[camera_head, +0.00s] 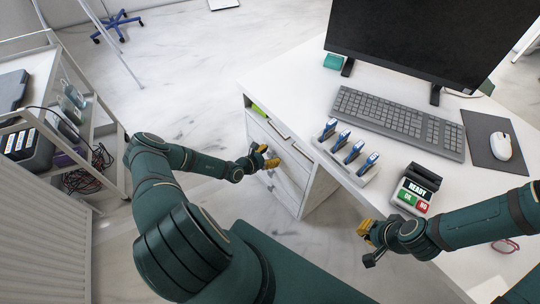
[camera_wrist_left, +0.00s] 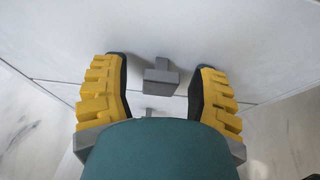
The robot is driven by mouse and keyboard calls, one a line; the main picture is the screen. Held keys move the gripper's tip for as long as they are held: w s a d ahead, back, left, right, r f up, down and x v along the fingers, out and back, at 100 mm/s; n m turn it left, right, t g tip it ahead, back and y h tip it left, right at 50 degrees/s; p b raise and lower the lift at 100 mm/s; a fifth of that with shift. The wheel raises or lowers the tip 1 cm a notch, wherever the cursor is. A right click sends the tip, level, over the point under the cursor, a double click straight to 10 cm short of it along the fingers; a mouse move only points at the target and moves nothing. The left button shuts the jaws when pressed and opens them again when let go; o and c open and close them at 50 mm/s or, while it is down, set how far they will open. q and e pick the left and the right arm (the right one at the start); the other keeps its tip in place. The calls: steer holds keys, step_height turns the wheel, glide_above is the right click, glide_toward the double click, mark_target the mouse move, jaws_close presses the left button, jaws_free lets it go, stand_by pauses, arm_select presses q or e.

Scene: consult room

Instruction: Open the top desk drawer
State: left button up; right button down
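The desk's white drawer unit (camera_head: 288,190) stands under the desktop's left end. A gap near its top, below the desktop edge, shows something green (camera_head: 259,109); I cannot tell how far any drawer stands out. My left gripper (camera_head: 268,158) is at the drawer fronts. In the left wrist view its yellow-padded fingers (camera_wrist_left: 155,92) are wide apart, with a grey handle (camera_wrist_left: 161,78) between them and no visible contact.
On the desk (camera_head: 290,78) are a monitor (camera_head: 405,40), a keyboard (camera_head: 398,122), a mouse (camera_head: 501,146), a rack of blue items (camera_head: 347,155) and a card terminal (camera_head: 414,189). A cart (camera_head: 105,140) stands left. Floor (camera_head: 185,80) between is clear.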

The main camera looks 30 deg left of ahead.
arm_select(q)
jaws_close()
steer(key=shift+s, duration=0.1)
